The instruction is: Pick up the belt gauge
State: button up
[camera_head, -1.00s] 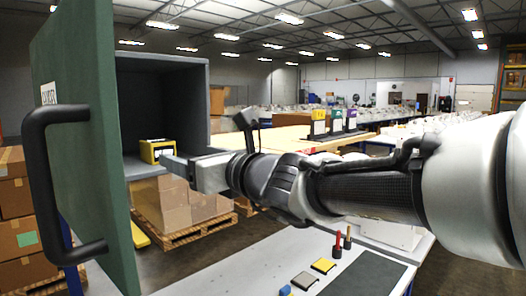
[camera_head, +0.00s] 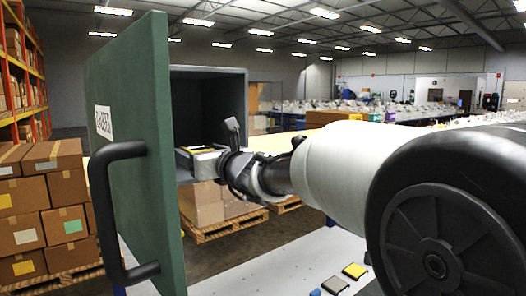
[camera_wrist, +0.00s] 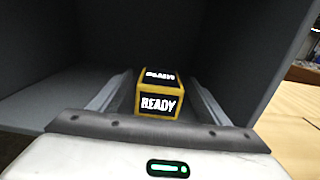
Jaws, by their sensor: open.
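The belt gauge, taken to be the yellow-edged black box (camera_wrist: 158,103) with "READY" on its faces, sits in the dark open cabinet (camera_head: 208,100). In the head view only a yellow strip of it (camera_head: 202,151) shows; my gripper hides the rest. My gripper (camera_head: 188,157) reaches into the cabinet opening. In the wrist view my gripper (camera_wrist: 160,84) is open, with one finger on each side of the box. A dark gap shows between the box and each finger, and I cannot see contact.
The cabinet's green door (camera_head: 150,140) with a black handle (camera_head: 112,210) stands open at left. A light worktop (camera_head: 290,268) at the bottom holds a yellow-topped block (camera_head: 355,270) and a grey block (camera_head: 334,285). Boxes (camera_head: 45,200) are stacked at far left.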

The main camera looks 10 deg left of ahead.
jog(key=shift+x, duration=1.15)
